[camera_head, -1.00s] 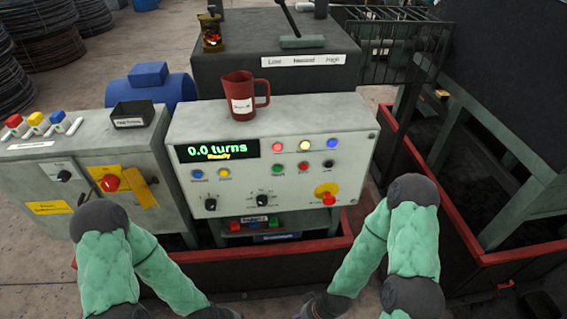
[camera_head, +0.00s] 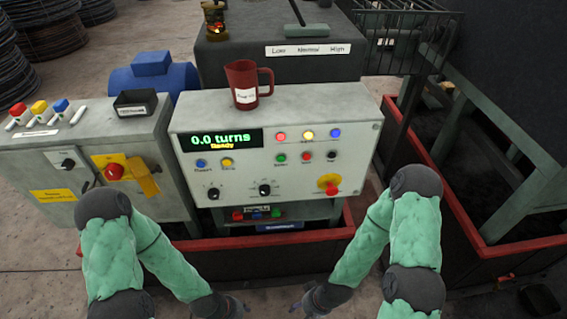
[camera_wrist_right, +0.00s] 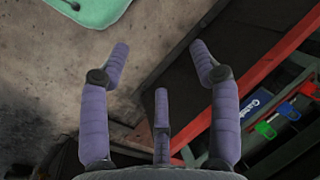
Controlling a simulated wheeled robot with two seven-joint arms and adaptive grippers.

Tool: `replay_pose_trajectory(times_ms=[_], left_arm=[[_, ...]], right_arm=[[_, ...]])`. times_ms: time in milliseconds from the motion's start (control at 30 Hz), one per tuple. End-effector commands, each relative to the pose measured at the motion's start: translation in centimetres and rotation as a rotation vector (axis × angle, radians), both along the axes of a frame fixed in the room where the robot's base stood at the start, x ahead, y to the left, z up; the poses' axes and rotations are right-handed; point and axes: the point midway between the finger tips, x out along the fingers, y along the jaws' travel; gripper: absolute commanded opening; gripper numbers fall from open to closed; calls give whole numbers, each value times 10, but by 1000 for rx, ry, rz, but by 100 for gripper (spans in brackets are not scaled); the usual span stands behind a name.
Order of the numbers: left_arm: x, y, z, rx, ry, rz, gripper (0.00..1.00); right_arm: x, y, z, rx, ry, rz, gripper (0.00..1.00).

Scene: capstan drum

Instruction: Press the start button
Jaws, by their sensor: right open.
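The grey control panel (camera_head: 330,115) faces me and its display (camera_head: 220,141) reads "0.0 turns" and "Ready". A green button (camera_head: 281,157) sits in the lower button row, left of a red button (camera_head: 306,156) and a black one (camera_head: 331,155). The small labels under them are too blurred to read surely. My left gripper (camera_head: 232,308) is low at the bottom edge, and its fingers are too unclear to judge. My right gripper (camera_head: 308,302) is low in front of the panel, apart from it. In the right wrist view its fingers (camera_wrist_right: 160,62) are spread and empty.
A red mug (camera_head: 243,86) stands on top of the panel. A red emergency knob (camera_head: 332,190) sits at its lower right. A left cabinet (camera_head: 130,130) carries a black tray (camera_head: 135,103). A red-rimmed trough (camera_head: 300,236) runs below the panel. Space before the panel is clear.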

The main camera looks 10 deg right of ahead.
Motion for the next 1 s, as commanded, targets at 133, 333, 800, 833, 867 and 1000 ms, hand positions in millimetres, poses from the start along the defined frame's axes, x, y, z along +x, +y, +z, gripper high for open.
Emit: replay_pose_trajectory(times_ms=[133, 333, 800, 833, 867, 1000], left_arm=[[0, 0, 0, 0, 0, 0, 40], [0, 0, 0, 0, 0, 0, 40], [0, 0, 0, 0, 0, 0, 40], [0, 0, 0, 0, 0, 0, 40], [0, 0, 0, 0, 0, 0, 40], [0, 0, 0, 0, 0, 0, 40]], right_arm=[[0, 0, 0, 0, 0, 0, 62], [0, 0, 0, 0, 0, 0, 62], [0, 0, 0, 0, 0, 0, 0], [0, 0, 0, 0, 0, 0, 0], [0, 0, 0, 0, 0, 0, 0], [0, 0, 0, 0, 0, 0, 0]])
